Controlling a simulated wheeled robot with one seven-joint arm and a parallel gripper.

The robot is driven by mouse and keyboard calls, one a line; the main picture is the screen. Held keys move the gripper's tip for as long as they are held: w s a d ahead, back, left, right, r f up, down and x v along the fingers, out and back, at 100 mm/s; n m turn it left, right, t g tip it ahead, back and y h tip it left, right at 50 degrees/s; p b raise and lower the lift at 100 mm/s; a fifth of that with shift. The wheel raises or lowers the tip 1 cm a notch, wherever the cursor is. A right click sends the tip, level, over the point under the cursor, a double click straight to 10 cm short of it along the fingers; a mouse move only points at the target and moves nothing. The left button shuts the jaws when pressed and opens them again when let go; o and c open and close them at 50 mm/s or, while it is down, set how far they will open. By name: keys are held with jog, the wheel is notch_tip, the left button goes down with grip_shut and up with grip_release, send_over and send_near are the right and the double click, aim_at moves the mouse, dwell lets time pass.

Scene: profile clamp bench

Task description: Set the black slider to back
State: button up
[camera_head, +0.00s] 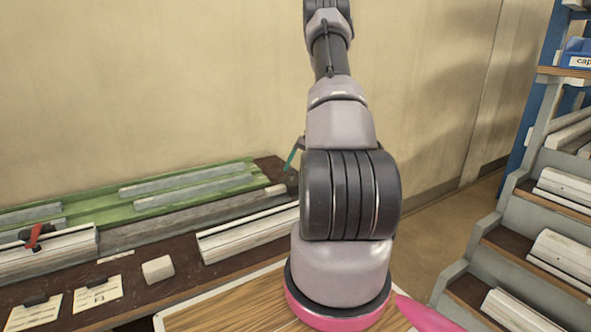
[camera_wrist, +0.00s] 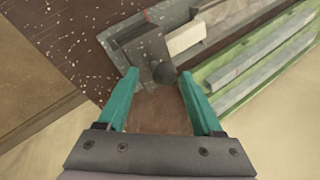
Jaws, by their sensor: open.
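In the wrist view a dark slider block (camera_wrist: 146,48) with a round dark knob (camera_wrist: 165,73) sits on a grey rail (camera_wrist: 178,16), next to a pale bar. I take it for the black slider. My gripper (camera_wrist: 159,79) is open, with its teal fingertips on either side of the knob and nothing gripped. I cannot tell whether a finger touches it. In the head view one teal finger (camera_head: 293,156) shows beside my arm, near the right end of the grey rail (camera_head: 190,217). My arm hides most of the slider there.
A green bed (camera_head: 90,208) with grey bars lies along the wall side. White profiles (camera_head: 245,236), a small white block (camera_head: 158,269) and paper cards (camera_head: 98,293) lie on the dark bench. A red-and-black clamp (camera_head: 34,236) is at left. Stepped shelves (camera_head: 480,240) stand at right.

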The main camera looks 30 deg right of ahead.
jog(key=v, duration=1)
jog(key=shift+d+r, duration=0.15)
jog(key=shift+r, duration=0.2)
jog(key=s+a+r+n+t+h, duration=0.1)
jog(key=s+a+r, duration=0.2)
jog(key=a+r, duration=0.75)
jog(key=s+a+r+h, duration=0.1)
jog(key=s+a+r, duration=0.3)
jog(key=a+r, duration=0.7)
jog(key=s+a+r+t, duration=0.1)
jog(key=s+a+r, duration=0.2)
jog(key=s+a, duration=0.3)
jog(key=s+a+r+t, duration=0.2)
jog(key=s+a, duration=0.5)
jog(key=s, duration=0.8)
jog(key=shift+s+a+r+n+t+h, duration=0.2)
jog(key=shift+r+n+t+h, duration=0.1)
jog(key=shift+r, duration=0.6)
jog(key=shift+w, duration=0.1)
